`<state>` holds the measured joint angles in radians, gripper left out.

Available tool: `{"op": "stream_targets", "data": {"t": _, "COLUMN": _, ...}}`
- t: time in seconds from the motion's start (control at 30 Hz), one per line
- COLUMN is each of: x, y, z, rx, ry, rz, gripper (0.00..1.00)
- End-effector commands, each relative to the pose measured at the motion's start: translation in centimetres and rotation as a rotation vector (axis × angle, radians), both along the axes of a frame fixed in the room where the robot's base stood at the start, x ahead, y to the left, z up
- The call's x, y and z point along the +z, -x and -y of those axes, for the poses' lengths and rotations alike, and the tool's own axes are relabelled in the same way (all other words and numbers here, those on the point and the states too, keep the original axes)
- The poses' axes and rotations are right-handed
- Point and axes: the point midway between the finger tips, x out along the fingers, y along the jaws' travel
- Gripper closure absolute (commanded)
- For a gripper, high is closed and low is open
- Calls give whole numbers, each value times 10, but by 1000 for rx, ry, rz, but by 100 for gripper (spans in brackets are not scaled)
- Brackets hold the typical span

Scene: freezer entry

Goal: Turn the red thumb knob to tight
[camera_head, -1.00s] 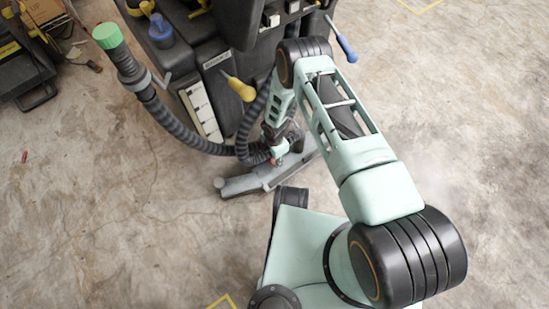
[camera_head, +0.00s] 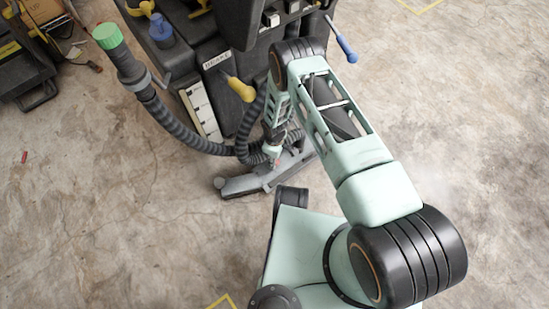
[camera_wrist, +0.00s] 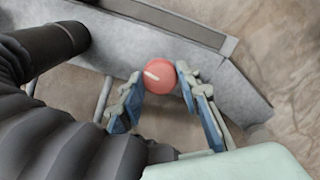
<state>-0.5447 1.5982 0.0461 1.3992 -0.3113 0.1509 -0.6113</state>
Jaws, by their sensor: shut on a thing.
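The red thumb knob (camera_wrist: 161,82) is round, with a short pale mark on its top. It sits at the edge of the grey squeegee bar at the foot of the machine. My gripper (camera_wrist: 160,90) is shut on it, one blue-padded finger at each side. In the head view my gripper (camera_head: 273,153) points down over the grey squeegee bar (camera_head: 240,184), and only a small red spot of the knob shows there. What lies under the knob is hidden.
A ribbed dark hose (camera_wrist: 60,140) runs close on the left in the wrist view. The black cleaning machine (camera_head: 235,75) stands behind, with a yellow-handled lever (camera_head: 240,89) and a green-capped hose (camera_head: 108,37).

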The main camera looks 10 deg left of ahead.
Motion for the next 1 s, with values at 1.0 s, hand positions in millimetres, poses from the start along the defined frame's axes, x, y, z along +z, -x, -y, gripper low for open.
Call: {"op": "stream_targets", "data": {"t": 1.0, "x": 0, "y": 0, "z": 0, "rx": -963, "ry": 1, "rz": 0, "gripper": 93}}
